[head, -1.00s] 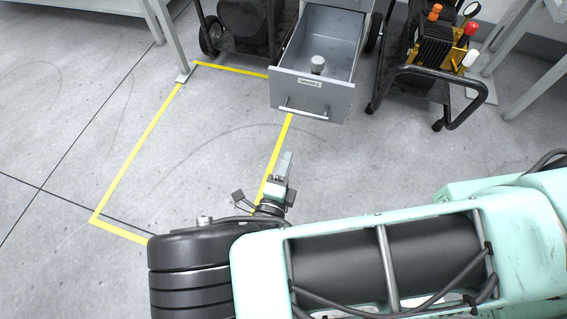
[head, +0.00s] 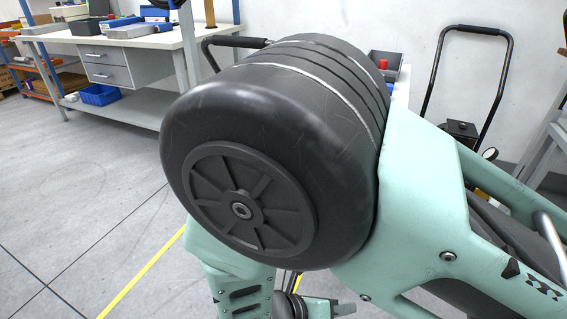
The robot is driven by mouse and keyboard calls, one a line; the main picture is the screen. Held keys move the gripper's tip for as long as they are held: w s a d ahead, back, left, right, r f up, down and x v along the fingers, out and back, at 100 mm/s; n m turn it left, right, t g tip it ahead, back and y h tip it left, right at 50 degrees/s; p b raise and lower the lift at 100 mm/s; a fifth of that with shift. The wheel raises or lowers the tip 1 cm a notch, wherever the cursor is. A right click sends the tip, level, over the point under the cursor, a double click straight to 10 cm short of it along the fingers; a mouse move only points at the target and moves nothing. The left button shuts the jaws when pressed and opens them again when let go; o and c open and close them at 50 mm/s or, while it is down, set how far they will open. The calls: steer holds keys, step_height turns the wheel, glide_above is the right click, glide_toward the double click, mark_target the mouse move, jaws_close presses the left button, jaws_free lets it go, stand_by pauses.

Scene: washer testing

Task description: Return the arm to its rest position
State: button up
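My arm is raised and bent in the head view, with its large dark round joint and pale green links filling the middle and right. My gripper (head: 340,309) shows only in part at the bottom edge, below the big joint. Its grey tip points right. Its fingers are too small and cut off to tell whether they are open or shut, and I see nothing held in it.
A white workbench (head: 150,42) with grey drawers stands at the back left, a blue bin (head: 99,95) under it. A dark-handled cart (head: 462,130) stands at the right by the wall. The grey floor at left, with a yellow line (head: 140,275), is clear.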

steer(key=s+d+r+m+g+y, duration=0.1)
steer(key=s+r+m+g+y, duration=0.1)
steer(key=r+m+y, duration=0.4)
steer(key=s+d+r+m+g+y, duration=0.1)
steer(key=s+d+r+m, duration=0.15)
steer(key=r+m, duration=0.75)
steer(key=s+d+r+m+g+y, duration=0.1)
steer(key=s+r+m+g+y, duration=0.2)
steer(key=r+m, duration=0.45)
step_height(320, 180, up, 26)
steer(key=m+t+y+p, duration=0.1)
steer(key=p, duration=2.6)
steer(key=shift+w+a+f+m, duration=0.15)
steer(key=shift+w+a+m, duration=0.1)
steer(key=shift+m, duration=0.1)
